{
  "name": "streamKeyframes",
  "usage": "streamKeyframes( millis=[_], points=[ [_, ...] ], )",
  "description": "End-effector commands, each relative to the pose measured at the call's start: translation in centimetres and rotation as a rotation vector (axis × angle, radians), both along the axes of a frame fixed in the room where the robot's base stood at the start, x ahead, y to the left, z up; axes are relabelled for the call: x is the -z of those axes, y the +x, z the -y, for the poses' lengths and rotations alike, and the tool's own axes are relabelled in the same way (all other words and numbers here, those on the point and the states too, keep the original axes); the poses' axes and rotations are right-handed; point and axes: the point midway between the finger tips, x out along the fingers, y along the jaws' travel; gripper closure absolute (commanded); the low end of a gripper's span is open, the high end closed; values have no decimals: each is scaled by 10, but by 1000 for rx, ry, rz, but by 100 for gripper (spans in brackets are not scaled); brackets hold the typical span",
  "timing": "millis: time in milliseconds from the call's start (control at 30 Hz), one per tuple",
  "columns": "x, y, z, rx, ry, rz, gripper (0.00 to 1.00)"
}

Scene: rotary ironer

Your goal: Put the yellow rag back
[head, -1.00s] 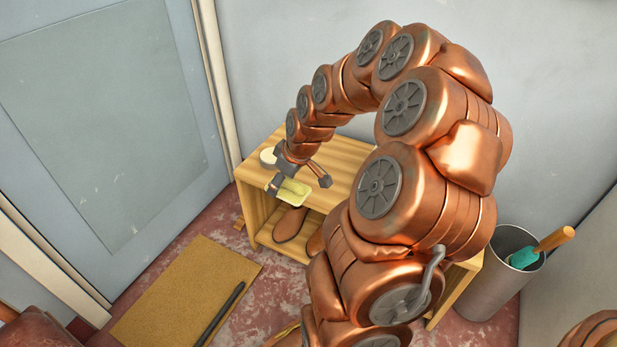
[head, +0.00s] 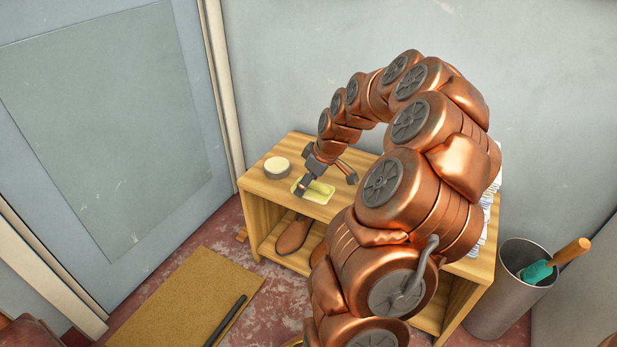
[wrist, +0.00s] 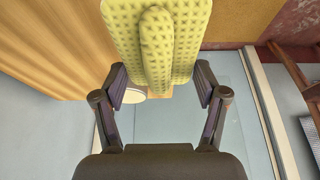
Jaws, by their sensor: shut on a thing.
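The yellow rag (head: 318,191) is a thin, textured cloth with a raised fold; the fold shows clearly in the wrist view (wrist: 156,45). My gripper (head: 327,186) is shut on the rag, over the top of the wooden bench (head: 258,186) near its front edge. In the wrist view my gripper's fingers (wrist: 162,88) stand on either side of the rag's fold. I cannot tell whether the rag touches the bench top. A round, pale-topped tin (head: 278,168) stands on the bench left of the rag.
A brown shoe (head: 293,235) sits on the bench's lower shelf. A white stack (head: 492,205) is partly hidden behind my arm at the right. A metal bin (head: 505,295) with a teal, wooden-handled tool stands right. A mat (head: 185,300) with a dark rod lies front left.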

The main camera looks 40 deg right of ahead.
Motion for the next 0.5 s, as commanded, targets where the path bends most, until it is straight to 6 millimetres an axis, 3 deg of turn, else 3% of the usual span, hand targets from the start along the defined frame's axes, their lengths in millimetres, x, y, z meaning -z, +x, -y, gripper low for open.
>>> streamKeyframes(
  millis=[500],
  points=[
    [9, 44, 45, 1, 0, -2, 56]
  ],
)
